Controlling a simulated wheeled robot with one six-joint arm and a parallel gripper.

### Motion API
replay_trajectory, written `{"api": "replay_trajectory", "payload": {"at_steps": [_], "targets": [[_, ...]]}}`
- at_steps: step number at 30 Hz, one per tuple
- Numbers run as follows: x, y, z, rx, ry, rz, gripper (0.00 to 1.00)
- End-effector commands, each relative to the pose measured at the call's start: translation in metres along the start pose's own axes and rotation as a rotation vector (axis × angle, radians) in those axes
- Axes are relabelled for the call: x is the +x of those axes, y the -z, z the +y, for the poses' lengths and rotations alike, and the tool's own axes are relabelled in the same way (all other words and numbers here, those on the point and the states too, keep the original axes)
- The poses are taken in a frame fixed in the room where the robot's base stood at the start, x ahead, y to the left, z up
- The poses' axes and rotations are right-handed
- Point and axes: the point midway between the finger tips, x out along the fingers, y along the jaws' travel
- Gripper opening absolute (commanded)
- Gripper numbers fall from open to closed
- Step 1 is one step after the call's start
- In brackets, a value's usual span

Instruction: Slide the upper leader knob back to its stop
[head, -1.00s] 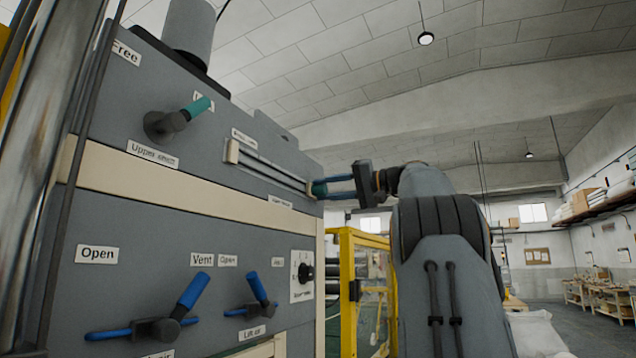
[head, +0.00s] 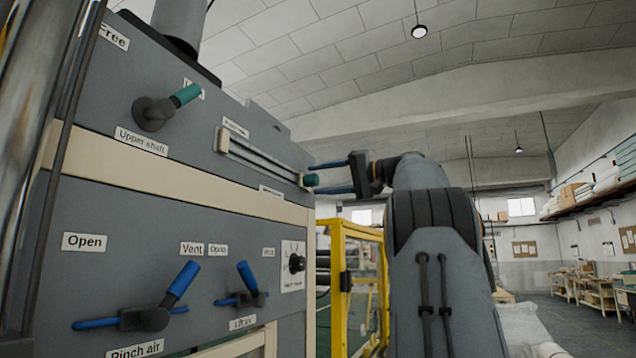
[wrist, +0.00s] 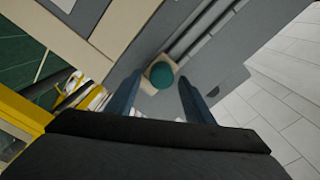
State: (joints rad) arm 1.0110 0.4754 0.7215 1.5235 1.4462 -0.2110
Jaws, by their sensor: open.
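The upper leader knob is a small teal knob (head: 311,180) at the right end of a slotted rail (head: 258,160) high on the grey machine panel. My gripper (head: 328,178) is open beside it on the right, with one blue finger above the knob's height and one below. In the wrist view the teal knob (wrist: 161,75) shows on its pale block, between and just beyond the tips of my open fingers (wrist: 157,88). Nothing is held. I cannot tell whether a finger touches the knob.
The upper shaft lever (head: 165,107) with a teal grip sits up left on the panel. Two blue-handled levers, one at left (head: 165,300) and a smaller one (head: 245,285), sit lower. A yellow frame (head: 340,285) stands right of the machine.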

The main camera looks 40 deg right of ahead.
Motion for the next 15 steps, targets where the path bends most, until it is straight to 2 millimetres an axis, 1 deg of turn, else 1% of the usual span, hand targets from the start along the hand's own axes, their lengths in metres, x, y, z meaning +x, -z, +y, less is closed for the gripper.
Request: {"api": "replay_trajectory", "payload": {"at_steps": [3, 9, 12, 15], "targets": [[-0.021, 0.000, 0.003, -0.002, -0.003, 0.004, 0.48], [-0.051, 0.000, 0.002, -0.003, -0.002, 0.003, 0.48], [-0.060, 0.000, 0.001, -0.001, -0.001, 0.002, 0.48], [-0.065, 0.000, 0.001, -0.001, -0.001, 0.001, 0.48]]}}
